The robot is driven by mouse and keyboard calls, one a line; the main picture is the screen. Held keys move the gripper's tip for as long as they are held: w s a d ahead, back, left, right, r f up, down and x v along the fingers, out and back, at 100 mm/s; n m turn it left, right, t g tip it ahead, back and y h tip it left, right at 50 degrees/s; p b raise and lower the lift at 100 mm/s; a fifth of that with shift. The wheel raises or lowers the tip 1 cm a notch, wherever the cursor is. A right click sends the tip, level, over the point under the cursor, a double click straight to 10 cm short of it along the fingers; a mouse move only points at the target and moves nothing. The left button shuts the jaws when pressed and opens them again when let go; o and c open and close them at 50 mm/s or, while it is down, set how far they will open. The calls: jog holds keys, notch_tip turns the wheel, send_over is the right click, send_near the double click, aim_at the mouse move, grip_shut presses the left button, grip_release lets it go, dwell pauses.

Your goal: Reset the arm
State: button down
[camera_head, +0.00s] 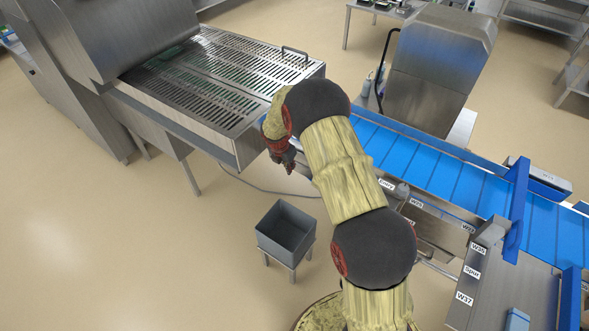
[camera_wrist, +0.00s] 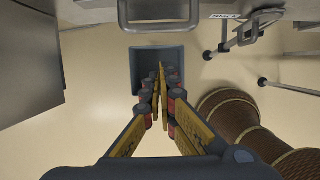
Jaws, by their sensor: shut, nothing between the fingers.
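My gripper (camera_head: 287,162) hangs at the end of my arm in the head view, pointing down, between the slotted metal table and the blue conveyor. In the wrist view my gripper (camera_wrist: 162,72) has its fingers together at the tips with nothing between them. My arm is bent and raised, reaching up from the bottom of the head view. The fingers hang above the floor and overlap the grey bin in the wrist view, without visible contact.
A grey open bin (camera_head: 286,234) on legs stands below my gripper; it also shows in the wrist view (camera_wrist: 143,57). The slotted metal table (camera_head: 215,85) is at upper left. The blue conveyor (camera_head: 440,172) runs along the right. Floor at lower left is clear.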

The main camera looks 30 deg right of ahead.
jog(key=v, duration=0.6)
jog(key=shift+a+r, duration=0.2)
jog(key=shift+r, duration=0.2)
